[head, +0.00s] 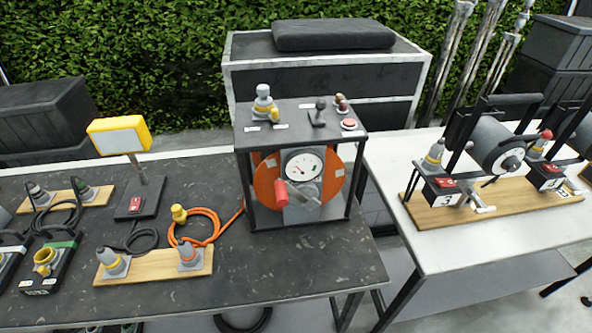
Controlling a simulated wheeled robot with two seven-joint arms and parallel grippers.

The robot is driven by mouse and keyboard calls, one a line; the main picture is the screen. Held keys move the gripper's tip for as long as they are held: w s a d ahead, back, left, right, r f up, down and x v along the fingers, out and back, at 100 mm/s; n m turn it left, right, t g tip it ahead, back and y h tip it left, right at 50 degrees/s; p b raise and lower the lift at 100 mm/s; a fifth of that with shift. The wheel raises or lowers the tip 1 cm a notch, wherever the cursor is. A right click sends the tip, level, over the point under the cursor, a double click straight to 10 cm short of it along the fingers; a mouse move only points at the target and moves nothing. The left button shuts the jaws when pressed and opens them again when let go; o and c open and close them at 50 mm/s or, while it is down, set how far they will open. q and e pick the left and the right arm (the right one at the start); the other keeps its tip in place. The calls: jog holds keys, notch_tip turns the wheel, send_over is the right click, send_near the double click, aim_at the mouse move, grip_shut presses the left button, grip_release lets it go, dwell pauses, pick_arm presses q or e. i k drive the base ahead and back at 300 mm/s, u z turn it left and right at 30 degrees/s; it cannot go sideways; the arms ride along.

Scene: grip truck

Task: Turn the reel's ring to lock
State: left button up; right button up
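A cable reel with an orange drum (265,187) stands upright in a black frame (357,180) on the dark table. A round white dial (303,166) sits on its front, with a crank with a red grip (280,193) below. The frame's top carries a grey socket with a yellow part (264,103), a small black lever (319,112) and a red button (348,124). I cannot tell which part is the ring or whether it is locked. An orange cable (213,228) runs from the reel to a loose coil at its left. Neither of my grippers is in view.
Left of the reel are a yellow lamp (119,136), a yellow plug (179,213) and a wooden board (150,266) with two grey sockets. A white table (470,242) at right holds grey reels (497,145). The dark table's front right is clear.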

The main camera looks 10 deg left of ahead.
aim_at(273, 116)
jog(key=z, duration=1.6)
jog(key=k, duration=1.3)
jog(key=u, duration=0.3)
